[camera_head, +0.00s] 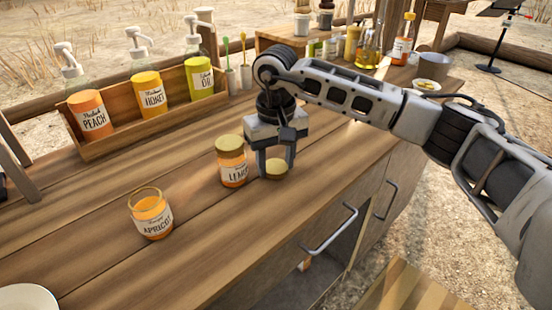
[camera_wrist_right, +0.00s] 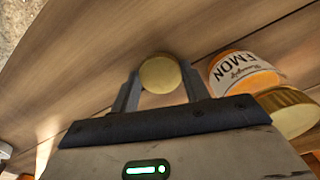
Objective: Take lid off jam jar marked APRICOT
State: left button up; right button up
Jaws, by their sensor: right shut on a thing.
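The APRICOT jam jar (camera_head: 151,216) stands upright and open at the left front of the wooden counter, with orange jam inside and no lid on it. My right gripper (camera_head: 275,170) is shut on a gold lid (camera_head: 277,170), to the right of the LEMON jar (camera_head: 231,163). The lid also shows between the fingertips in the right wrist view (camera_wrist_right: 160,74). It is low over the counter; I cannot tell whether it touches the wood. The LEMON jar has its own gold lid on and stands close beside the gripper. My left gripper is not in view.
A wooden rack (camera_head: 150,115) with PEACH, HONEY and another pump bottle stands at the back left. A white bowl (camera_head: 28,297) is at the lower left corner. Bottles and a metal pot (camera_head: 433,66) stand at the back right. The counter between the jars and rack is clear.

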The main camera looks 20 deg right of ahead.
aim_at(276, 167)
jog(key=shift+f, duration=0.1)
jog(key=shift+f, duration=0.15)
jog(key=o, duration=1.1)
jog(key=shift+r, duration=0.35)
notch_tip(276, 167, up, 12)
jog(key=shift+f, duration=0.1)
